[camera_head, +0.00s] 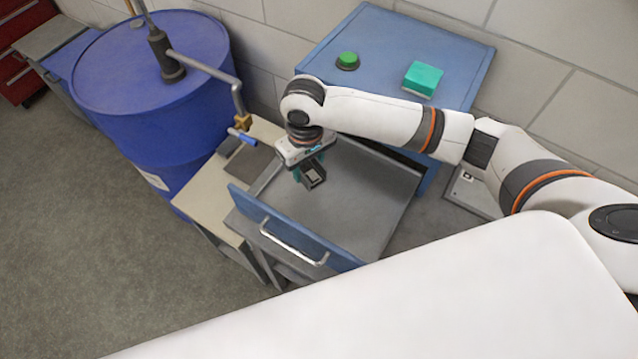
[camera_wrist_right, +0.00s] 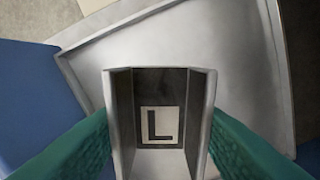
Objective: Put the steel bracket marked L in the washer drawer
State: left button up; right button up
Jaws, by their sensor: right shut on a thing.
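The steel bracket (camera_wrist_right: 158,120) marked L sits between the green fingers of my right gripper (camera_wrist_right: 160,140) in the right wrist view. Its label, a black L on a pale square, faces the camera. In the head view the bracket (camera_head: 314,178) hangs below my right gripper (camera_head: 308,168), over the open drawer (camera_head: 375,195). The drawer has a bare grey floor, and its blue front (camera_head: 290,232) carries a metal handle. The wrist view shows the grey drawer floor (camera_wrist_right: 235,60) beyond the bracket. Whether the bracket touches the floor I cannot tell. My left gripper is not in view.
The blue cabinet top (camera_head: 400,45) holds a green round button (camera_head: 347,61) and a teal block (camera_head: 422,79). A blue barrel (camera_head: 150,110) with a pump and bent pipe stands left of the drawer. A pale bench (camera_head: 215,190) lies between them.

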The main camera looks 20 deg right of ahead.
aim_at(309, 173)
notch_tip(309, 173, down, 3)
jog(key=shift+d+r, duration=0.1)
jog(key=shift+d, duration=0.05)
jog(key=shift+f+p, duration=0.5)
jog(key=shift+f, duration=1.85)
jog(key=o, duration=1.2)
jog(key=shift+f, duration=0.1)
notch_tip(309, 173, up, 12)
jog(key=shift+r+b, duration=0.15)
jog(key=shift+b, duration=0.95)
jog(key=shift+s, duration=0.1)
